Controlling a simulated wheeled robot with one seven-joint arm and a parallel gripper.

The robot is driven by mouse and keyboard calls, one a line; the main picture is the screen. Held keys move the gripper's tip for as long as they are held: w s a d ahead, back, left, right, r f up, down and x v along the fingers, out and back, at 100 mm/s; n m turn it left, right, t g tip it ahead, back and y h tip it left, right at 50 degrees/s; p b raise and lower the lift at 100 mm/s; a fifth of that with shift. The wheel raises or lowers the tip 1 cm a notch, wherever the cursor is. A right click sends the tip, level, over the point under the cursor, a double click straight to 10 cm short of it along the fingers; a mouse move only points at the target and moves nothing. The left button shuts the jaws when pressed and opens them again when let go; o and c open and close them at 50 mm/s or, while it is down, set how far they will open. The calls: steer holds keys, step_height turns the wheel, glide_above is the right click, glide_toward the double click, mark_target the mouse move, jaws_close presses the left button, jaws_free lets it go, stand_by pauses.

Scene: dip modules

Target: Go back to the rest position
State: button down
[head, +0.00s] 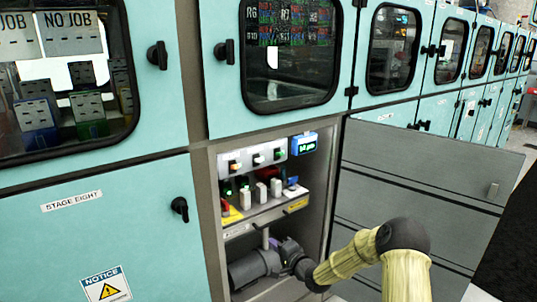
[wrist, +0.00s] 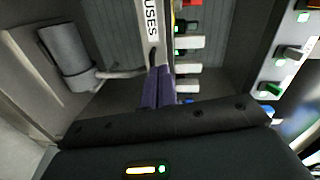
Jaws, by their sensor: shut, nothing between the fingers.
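My gripper (wrist: 158,88) shows in the wrist view as two dark purple fingers pressed together, with nothing between them. The fingertips are near a white strip lettered "USES" (wrist: 150,30); I cannot tell whether they touch it. In the head view my yellow arm reaches from the lower right into an open cabinet bay (head: 213,190). My dark wrist is low in the bay, below the panel of switches (head: 262,156), and the fingertips are hard to make out there.
A row of white and coloured modules (head: 262,190) sits on a shelf; they show in the wrist view (wrist: 189,42). A grey cylinder (wrist: 65,55) is beside my gripper. The open grey door (head: 425,185) stands right of the bay. Closed teal cabinets (head: 120,220) flank it.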

steer(key=s+d+r+n+g+h, duration=0.3)
steer(key=s+d+g, duration=0.1)
steer(key=s, duration=0.8)
steer(key=s+d+r+n+g+h, duration=0.2)
steer(key=s+d+n+g+h, duration=0.15)
steer(key=s, duration=0.85)
steer(key=s+d+r+n+g+h, duration=0.3)
steer(key=s+d, duration=0.2)
steer(key=s, duration=0.7)
step_height(320, 180, up, 29)
steer(key=p, duration=2.9)
steer(key=shift+f, duration=0.15)
steer(key=shift+s+d, duration=0.1)
